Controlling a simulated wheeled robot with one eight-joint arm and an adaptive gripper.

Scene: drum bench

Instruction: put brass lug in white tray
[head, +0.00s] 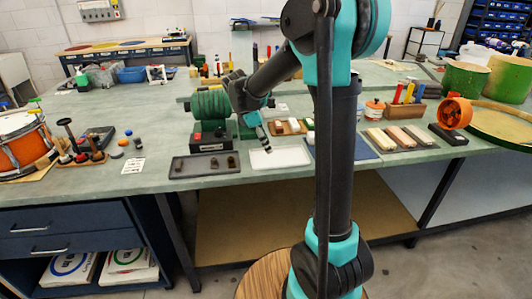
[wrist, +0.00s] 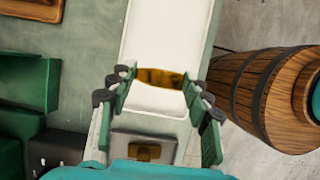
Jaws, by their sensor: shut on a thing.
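The white tray (head: 284,161) lies flat near the front edge of the bench, and it fills the upper middle of the wrist view (wrist: 170,35). My gripper (head: 267,149) points down over the tray in the head view. In the wrist view my gripper (wrist: 160,82) has its fingertips closed on both ends of the brass lug (wrist: 160,77), a shiny yellow-brown piece. The lug shows against the white tray floor; its height above it is hard to judge. In the head view the lug is too small to make out.
The green machine (head: 208,105) stands behind. An orange drum (head: 22,145) stands far left. The bench front edge is close.

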